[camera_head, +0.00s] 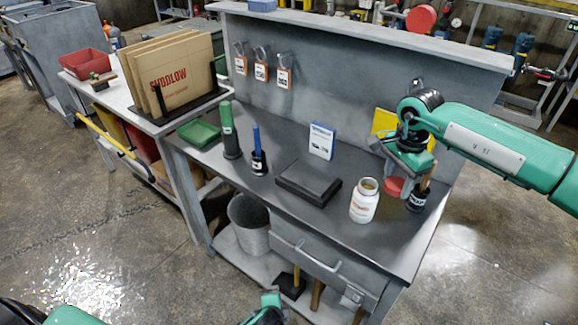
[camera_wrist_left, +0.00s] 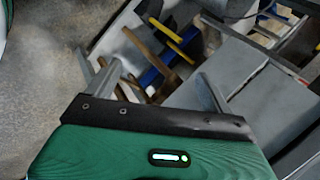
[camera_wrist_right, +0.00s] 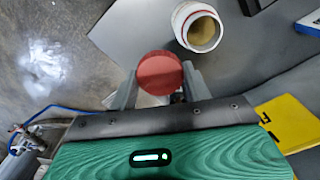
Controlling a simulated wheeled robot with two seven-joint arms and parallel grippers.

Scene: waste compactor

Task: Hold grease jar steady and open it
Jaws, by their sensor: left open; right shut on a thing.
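The white grease jar (camera_head: 364,203) stands upright and uncovered on the grey workbench. Its open mouth and yellowish contents also show in the right wrist view, at the jar (camera_wrist_right: 199,30). My right gripper (camera_head: 398,174) is shut on a round red lid (camera_wrist_right: 160,73), held to the right of the jar and apart from it. The lid also shows in the head view (camera_head: 393,187). My left gripper (camera_wrist_left: 155,85) is open with nothing between its fingers, low in front of the bench. Only part of the left arm shows at the bottom of the head view.
A black cup (camera_head: 417,201) with brushes stands right of the jar, close under my right gripper. A dark flat case (camera_head: 308,183) lies left of the jar, with a blue-and-white box (camera_head: 322,140) behind. The bench front between jar and edge is clear.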

